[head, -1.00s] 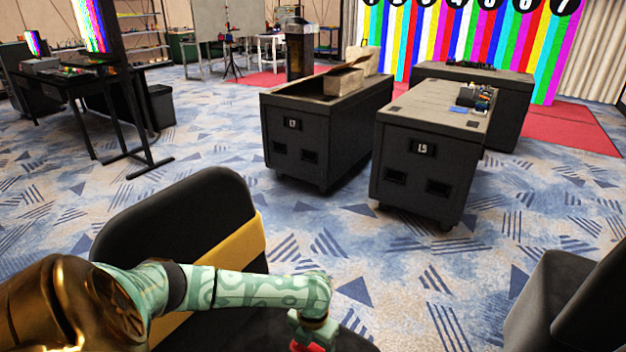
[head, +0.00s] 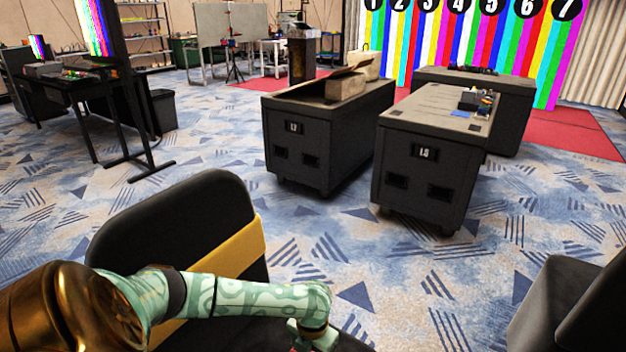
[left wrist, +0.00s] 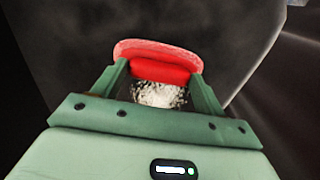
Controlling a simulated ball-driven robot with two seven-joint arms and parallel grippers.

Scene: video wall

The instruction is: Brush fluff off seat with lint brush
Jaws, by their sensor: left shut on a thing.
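A black chair with a curved backrest (head: 170,225) and a yellow band (head: 235,250) stands close in front of me in the head view. Its dark seat (head: 245,335) runs along the bottom edge, partly behind my arm. My left gripper (left wrist: 162,82) is shut on the red lint brush (left wrist: 160,62), over a dark surface in the left wrist view. A white, speckled patch of fluff (left wrist: 160,95) shows between the fingers, just below the brush. I cannot tell whether brush and fluff touch. In the head view the gripper is mostly cut off. My right gripper is not in view.
Another dark chair (head: 570,310) stands at the lower right. Two black cases on wheels (head: 325,140) (head: 425,165) stand ahead. A desk with a screen (head: 95,85) is at the left. Patterned carpet between them is clear.

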